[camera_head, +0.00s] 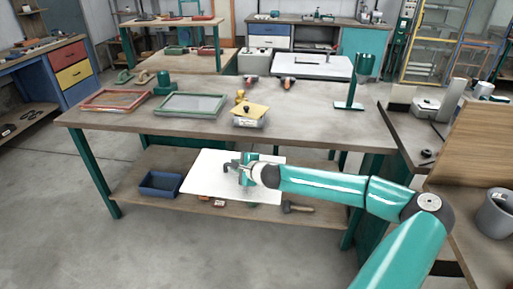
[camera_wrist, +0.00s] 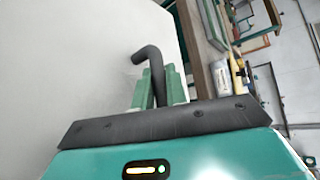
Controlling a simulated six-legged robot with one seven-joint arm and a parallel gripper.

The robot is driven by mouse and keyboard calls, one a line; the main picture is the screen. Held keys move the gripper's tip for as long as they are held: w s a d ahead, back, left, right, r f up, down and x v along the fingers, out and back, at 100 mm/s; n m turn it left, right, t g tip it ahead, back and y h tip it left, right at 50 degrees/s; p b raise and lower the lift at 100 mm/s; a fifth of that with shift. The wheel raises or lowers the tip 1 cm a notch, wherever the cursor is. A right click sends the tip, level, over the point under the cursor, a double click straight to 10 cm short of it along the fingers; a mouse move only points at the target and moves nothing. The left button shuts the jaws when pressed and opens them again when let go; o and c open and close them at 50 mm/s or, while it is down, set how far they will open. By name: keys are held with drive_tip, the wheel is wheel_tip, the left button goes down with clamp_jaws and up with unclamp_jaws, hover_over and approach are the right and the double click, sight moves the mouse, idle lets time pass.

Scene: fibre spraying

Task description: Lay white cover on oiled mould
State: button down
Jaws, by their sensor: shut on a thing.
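The white cover (camera_head: 212,172) is a flat, pale rectangular panel in front of the bench's lower shelf. My gripper (camera_head: 245,170) is at its middle, partly hiding it. In the wrist view a pale surface (camera_wrist: 70,60) fills the left side. My green gripper fingers (camera_wrist: 158,92) are shut on a dark bent handle (camera_wrist: 149,58) in front of that surface. How the handle joins the panel is hidden. I cannot tell for sure which thing is the oiled mould. A pale, flat, box-like piece (camera_head: 312,67) stands behind the front bench.
The wooden bench (camera_head: 330,125) holds red (camera_head: 115,100) and green (camera_head: 190,104) frames, a yellow-topped container (camera_head: 250,113) and a teal stand (camera_head: 350,101). A blue bin (camera_head: 160,184) and a mallet (camera_head: 298,208) lie on the lower shelf. The bench's front right is clear.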

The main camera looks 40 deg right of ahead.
drive_tip(key=a+f, duration=0.4)
drive_tip(key=a, duration=0.9)
drive_tip(key=s+a+f, duration=0.1)
drive_tip(key=a+f, duration=0.3)
drive_tip(key=a, duration=0.9)
drive_tip(key=shift+a+f+m+h, duration=0.15)
drive_tip(key=shift+m+h, duration=0.15)
drive_tip(key=shift+h, duration=0.1)
